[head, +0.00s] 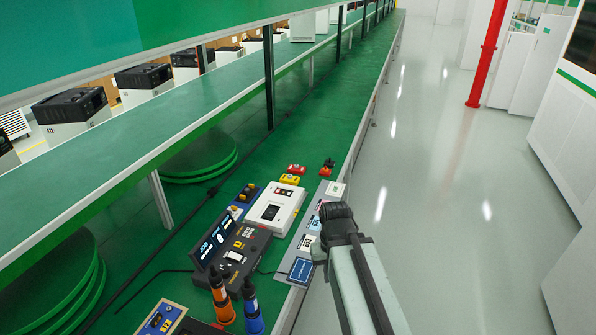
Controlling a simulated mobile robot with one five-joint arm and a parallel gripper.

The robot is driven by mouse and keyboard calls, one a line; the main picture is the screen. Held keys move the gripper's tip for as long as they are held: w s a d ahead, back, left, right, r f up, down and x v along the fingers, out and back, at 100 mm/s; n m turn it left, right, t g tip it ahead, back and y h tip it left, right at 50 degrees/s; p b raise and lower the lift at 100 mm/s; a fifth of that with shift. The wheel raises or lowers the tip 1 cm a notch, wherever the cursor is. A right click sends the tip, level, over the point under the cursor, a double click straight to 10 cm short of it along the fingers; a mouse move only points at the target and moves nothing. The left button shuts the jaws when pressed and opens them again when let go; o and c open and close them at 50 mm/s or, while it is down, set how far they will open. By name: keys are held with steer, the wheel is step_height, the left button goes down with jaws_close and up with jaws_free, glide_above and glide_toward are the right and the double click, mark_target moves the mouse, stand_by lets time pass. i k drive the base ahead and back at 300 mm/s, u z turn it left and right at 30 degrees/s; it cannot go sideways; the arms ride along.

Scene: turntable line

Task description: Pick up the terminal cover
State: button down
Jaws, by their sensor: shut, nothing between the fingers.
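I cannot single out the terminal cover for certain among the small parts on the green bench. A white box-shaped unit (274,211) with a dark window lies there. Behind it are small red (296,169) and yellow (290,179) pieces, and a small red-and-black part (327,167) sits farther right. My arm reaches in from the bottom right. My gripper (318,251), dark and small in view, is at the bench's right edge, over or beside a grey strip (304,236) with labelled parts. It is shut and holds nothing that I can see.
A black device with a lit display (226,245) stands left of the strip. Orange (221,300) and blue (252,308) handled tools stand in front. A blue card (301,270) lies near the edge. A green shelf (190,120) overhangs the bench. The floor (450,200) at right is clear.

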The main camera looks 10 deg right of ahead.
mark_target(300, 170)
steer(key=z, duration=1.15)
steer(key=i, duration=4.2)
steer(key=u, duration=3.8)
